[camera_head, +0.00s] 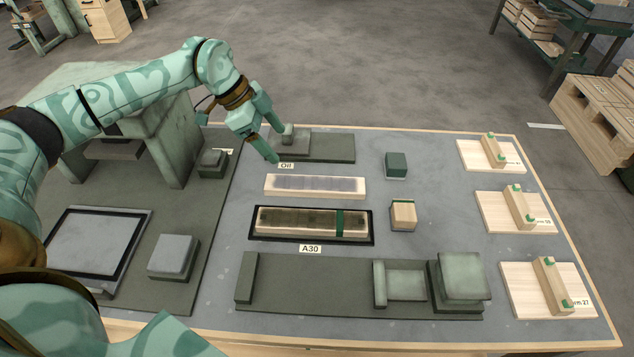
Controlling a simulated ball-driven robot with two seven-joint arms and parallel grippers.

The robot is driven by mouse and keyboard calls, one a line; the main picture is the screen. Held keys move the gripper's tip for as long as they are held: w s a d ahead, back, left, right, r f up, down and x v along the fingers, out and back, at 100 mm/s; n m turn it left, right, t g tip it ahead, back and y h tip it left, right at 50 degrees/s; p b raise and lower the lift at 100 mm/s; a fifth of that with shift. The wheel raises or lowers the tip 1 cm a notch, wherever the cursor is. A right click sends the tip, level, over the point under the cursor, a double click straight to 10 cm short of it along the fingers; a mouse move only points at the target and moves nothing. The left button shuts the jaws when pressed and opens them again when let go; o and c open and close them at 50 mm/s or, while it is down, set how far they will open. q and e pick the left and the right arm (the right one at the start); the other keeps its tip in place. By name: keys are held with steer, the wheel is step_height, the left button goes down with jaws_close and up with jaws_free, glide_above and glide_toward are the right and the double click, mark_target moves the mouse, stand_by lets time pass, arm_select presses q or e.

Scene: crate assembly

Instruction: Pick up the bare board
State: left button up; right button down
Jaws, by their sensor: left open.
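A pale wooden board (315,193) with a greyish strip along its top lies flat on the grey table, with no band around it. A second, darker-topped board (290,221) with a green band lies in a black tray (371,236) just in front of it. My left gripper (277,146) is open and empty, above the table just behind the pale board's left end, close to the "Oil" label. It is apart from the board. My right gripper does not show.
A grey fixture (335,148) stands behind the pale board. A green block (396,165) and a wooden block (403,215) sit to the right. A long grey jig (320,285) lies in front. Several wooden plates with blocks line the right side.

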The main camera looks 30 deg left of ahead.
arm_select(q)
steer(key=b, duration=0.3)
glide_above(313, 183)
steer(key=s+a, duration=0.2)
steer(key=a, duration=0.1)
steer(key=f, duration=0.8)
steer(key=shift+w+f, duration=0.25)
steer(key=shift+f, duration=0.05)
steer(key=b+x, duration=0.2)
steer(key=x, duration=0.3)
steer(key=shift+w+d+f+b, duration=0.15)
steer(key=shift+b, duration=0.25)
steer(key=shift+r, duration=0.2)
steer(key=shift+c, duration=0.5)
steer(key=c, duration=1)
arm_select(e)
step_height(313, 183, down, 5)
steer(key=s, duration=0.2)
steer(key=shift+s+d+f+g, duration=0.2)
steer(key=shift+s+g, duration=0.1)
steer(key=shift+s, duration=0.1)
